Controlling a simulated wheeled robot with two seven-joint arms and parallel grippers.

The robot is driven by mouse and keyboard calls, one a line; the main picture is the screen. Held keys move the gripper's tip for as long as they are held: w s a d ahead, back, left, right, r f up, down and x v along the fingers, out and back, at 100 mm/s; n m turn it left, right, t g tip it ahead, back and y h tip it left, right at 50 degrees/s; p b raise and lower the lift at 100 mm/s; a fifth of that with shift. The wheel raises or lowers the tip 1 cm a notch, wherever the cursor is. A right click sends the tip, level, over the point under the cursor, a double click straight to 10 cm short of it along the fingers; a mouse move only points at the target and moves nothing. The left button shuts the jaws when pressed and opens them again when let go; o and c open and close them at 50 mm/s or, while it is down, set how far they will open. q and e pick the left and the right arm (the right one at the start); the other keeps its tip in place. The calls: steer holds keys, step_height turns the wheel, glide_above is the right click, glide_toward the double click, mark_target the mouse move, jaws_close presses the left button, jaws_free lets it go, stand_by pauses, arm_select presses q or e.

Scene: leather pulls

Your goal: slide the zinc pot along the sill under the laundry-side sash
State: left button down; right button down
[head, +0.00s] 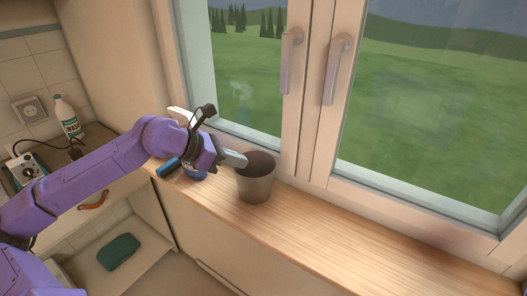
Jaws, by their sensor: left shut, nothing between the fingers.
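The zinc pot (256,182) is a grey-brown, empty-looking tapered pot standing upright on the wooden sill (330,231). It stands in front of the left sash (243,75) of the window, near the middle post. My left gripper (243,160) is shut, with its fingertips at the pot's left rim. I cannot tell whether they touch the pot or are just short of it. Nothing shows between the fingers. My right gripper is not in view.
A blue object (168,168) lies on the sill below my left wrist, partly hidden. A white bottle (66,117) and a white device with a cord (25,170) stand on the counter at left. A green folded cloth (118,252) lies lower down. The sill right of the pot is clear.

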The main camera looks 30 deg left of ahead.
mark_target(265, 158)
arm_select(q)
steer(key=w+d, duration=0.1)
steer(key=w, duration=0.1)
steer(key=w+d+f+p, duration=0.1)
steer(key=w+d, duration=0.1)
steer(key=w+d+p, duration=0.1)
steer(key=w, duration=0.1)
steer(key=shift+w+d+f, duration=0.1)
steer(key=shift+d+f, duration=0.15)
steer(key=shift+f, duration=0.15)
steer(key=shift+f, duration=0.1)
